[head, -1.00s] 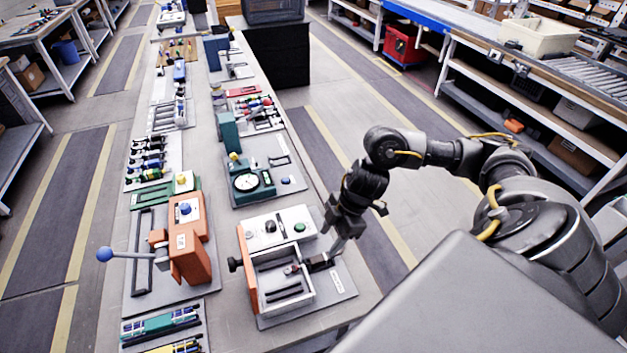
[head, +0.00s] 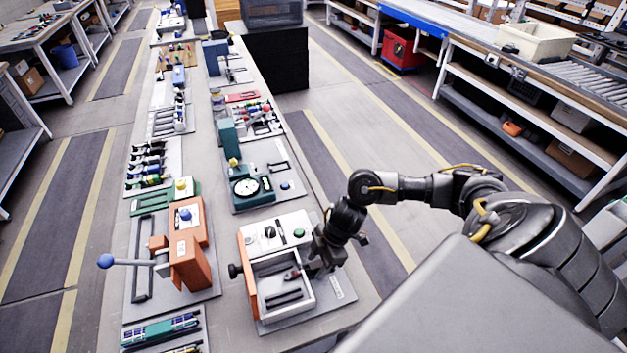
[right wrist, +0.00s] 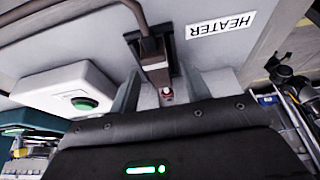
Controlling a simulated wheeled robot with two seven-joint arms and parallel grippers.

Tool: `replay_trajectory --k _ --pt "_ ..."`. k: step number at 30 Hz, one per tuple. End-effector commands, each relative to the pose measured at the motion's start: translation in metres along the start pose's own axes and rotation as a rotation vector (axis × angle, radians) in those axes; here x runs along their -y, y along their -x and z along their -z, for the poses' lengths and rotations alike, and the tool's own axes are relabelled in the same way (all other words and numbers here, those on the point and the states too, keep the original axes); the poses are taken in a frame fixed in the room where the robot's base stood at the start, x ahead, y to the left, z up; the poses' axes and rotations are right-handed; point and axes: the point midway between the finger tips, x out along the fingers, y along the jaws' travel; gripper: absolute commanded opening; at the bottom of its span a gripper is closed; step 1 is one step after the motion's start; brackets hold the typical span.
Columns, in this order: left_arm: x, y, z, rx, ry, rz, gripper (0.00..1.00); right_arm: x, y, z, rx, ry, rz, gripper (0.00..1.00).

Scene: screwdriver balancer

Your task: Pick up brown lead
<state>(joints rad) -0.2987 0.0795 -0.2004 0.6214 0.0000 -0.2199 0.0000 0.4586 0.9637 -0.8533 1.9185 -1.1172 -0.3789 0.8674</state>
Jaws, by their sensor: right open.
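The brown lead (right wrist: 134,13) shows in the right wrist view. Its brown plug (right wrist: 156,68) sits in a black holder (right wrist: 131,38) on a grey plate, with a small red-and-white tip. My right gripper (right wrist: 168,96) is open, with one grey finger on each side of the plug's lower end; I cannot tell whether either touches it. In the head view my right gripper (head: 306,268) is at the right side of the open white heater box (head: 308,300), and it hides the plug and holder. My left gripper is not in view.
The plate bears a HEATER label (right wrist: 221,24). A white control panel with a green button (right wrist: 84,103) stands close to the gripper. An orange lever device (head: 190,250) stands left of the heater box. The floor right of the bench is clear.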

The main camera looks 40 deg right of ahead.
Motion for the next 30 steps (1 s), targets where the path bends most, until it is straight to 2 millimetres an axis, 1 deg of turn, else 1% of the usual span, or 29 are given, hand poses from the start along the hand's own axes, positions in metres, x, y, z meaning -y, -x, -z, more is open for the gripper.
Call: replay_trajectory --k 4,12,15,20,23,26,30 --pt "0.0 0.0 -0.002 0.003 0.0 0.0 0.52 0.0 0.0 0.0 0.0 0.0 0.0 0.46" --pt "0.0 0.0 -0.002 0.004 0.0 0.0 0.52 0.0 0.0 0.0 0.0 0.0 0.0 0.11" --pt "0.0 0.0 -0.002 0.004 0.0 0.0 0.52 0.0 0.001 0.0 0.0 0.0 0.0 0.0" --pt "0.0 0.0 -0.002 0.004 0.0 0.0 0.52 0.0 0.001 0.0 0.0 0.0 0.0 0.0" --pt "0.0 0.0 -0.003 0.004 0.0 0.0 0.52 -0.001 0.005 0.002 -0.001 0.001 -0.001 0.0" --pt "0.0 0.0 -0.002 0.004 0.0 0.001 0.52 -0.001 0.017 0.007 -0.003 0.003 -0.002 0.0" --pt "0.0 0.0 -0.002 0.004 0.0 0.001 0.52 -0.002 0.043 0.018 -0.003 0.006 -0.004 0.0"
